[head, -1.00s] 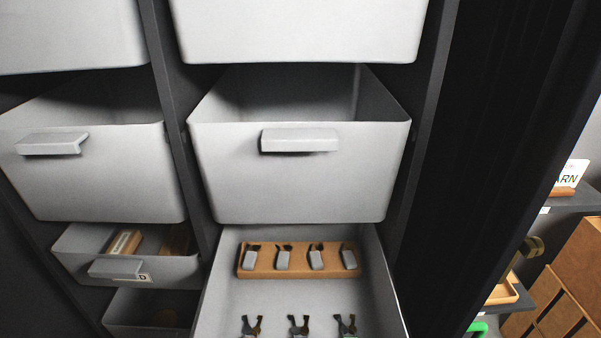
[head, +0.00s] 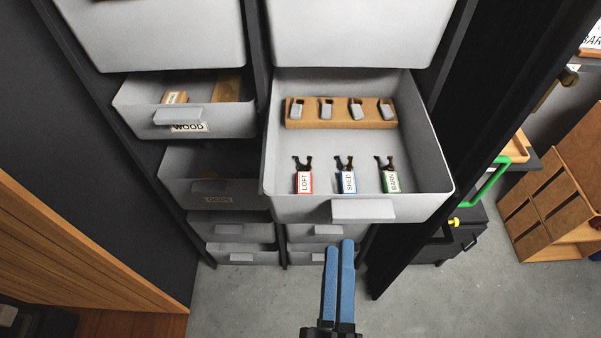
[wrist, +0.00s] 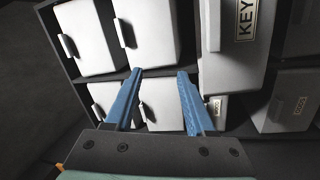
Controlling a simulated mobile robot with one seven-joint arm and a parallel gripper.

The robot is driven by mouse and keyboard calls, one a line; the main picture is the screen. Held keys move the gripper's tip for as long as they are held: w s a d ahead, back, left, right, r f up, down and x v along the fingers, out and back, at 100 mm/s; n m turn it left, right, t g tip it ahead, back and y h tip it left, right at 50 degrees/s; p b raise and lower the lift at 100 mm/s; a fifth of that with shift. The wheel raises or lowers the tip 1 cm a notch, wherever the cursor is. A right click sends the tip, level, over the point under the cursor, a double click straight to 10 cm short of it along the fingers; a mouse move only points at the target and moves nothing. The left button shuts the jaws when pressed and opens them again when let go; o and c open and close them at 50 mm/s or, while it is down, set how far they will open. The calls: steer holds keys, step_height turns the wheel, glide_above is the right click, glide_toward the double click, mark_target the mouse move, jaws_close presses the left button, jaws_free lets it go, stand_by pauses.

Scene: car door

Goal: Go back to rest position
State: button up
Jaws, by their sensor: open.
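My gripper (head: 339,245) has two blue fingers and shows at the bottom centre of the head view, below the front of the open drawer. In the wrist view the fingers of my gripper (wrist: 160,72) stand apart with nothing between them. They point toward closed grey drawer fronts. The gripper is empty and looks clear of the cabinet, though the exact gap cannot be told.
The open grey drawer (head: 358,207) juts out and holds a wooden block (head: 340,122) and several labelled keys, including a red-tagged LOFT key (head: 304,182). A dark door panel (head: 480,150) stands to the right. Grey floor (head: 265,310) is free below.

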steer(key=w+r+m+t+h+b, duration=0.15)
steer(key=w+r+m, duration=0.3)
steer(key=r, duration=0.55)
steer(key=w+r+m+t, duration=0.25)
steer(key=w+r, duration=0.35)
steer(key=r, duration=0.4)
steer(key=s+a+r+m+t+y, duration=0.1)
steer(key=r+m, duration=0.1)
steer(key=r, duration=0.5)
steer(key=s+a+r+m+t+y+b, duration=0.1)
steer(key=s+a+r+m, duration=0.1)
steer(key=r, duration=0.6)
steer(key=s+a+r+m+t+y, duration=0.1)
steer(key=a+r+m, duration=0.1)
steer(key=r, duration=0.6)
steer(key=shift+s+m+b, duration=0.3)
steer(key=shift+b, duration=0.05)
steer(key=shift+a, duration=0.1)
